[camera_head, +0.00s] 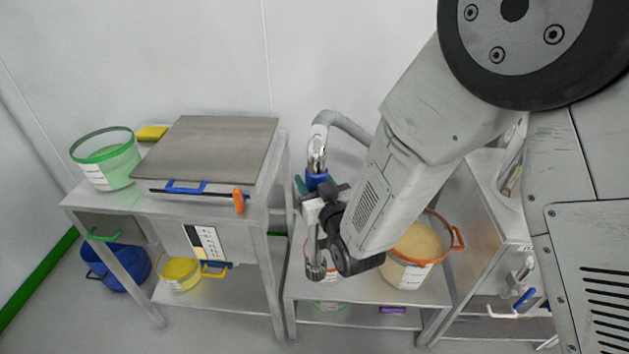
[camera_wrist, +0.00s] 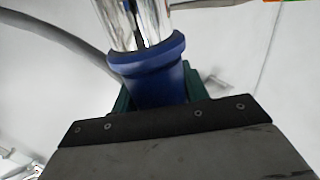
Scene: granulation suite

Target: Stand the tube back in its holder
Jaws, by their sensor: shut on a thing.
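The tube is a steel pipe (camera_head: 317,245) with a blue grip (camera_head: 316,180), a shiny metal upper end and a grey hose (camera_head: 345,122) arching off right behind my arm. My gripper (camera_head: 317,190) is shut on the blue grip. The pipe hangs roughly upright below it, with a darker wider foot at its lower end. In the wrist view the blue grip (camera_wrist: 150,75) sits between green finger pads, with the shiny metal (camera_wrist: 125,22) beyond it. I cannot make out the holder; my arm hides part of the right side.
A tub of pale powder (camera_head: 415,242) with an orange rim stands on the middle table (camera_head: 366,290), behind my arm. A steel cabinet (camera_head: 485,240) stands at right.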

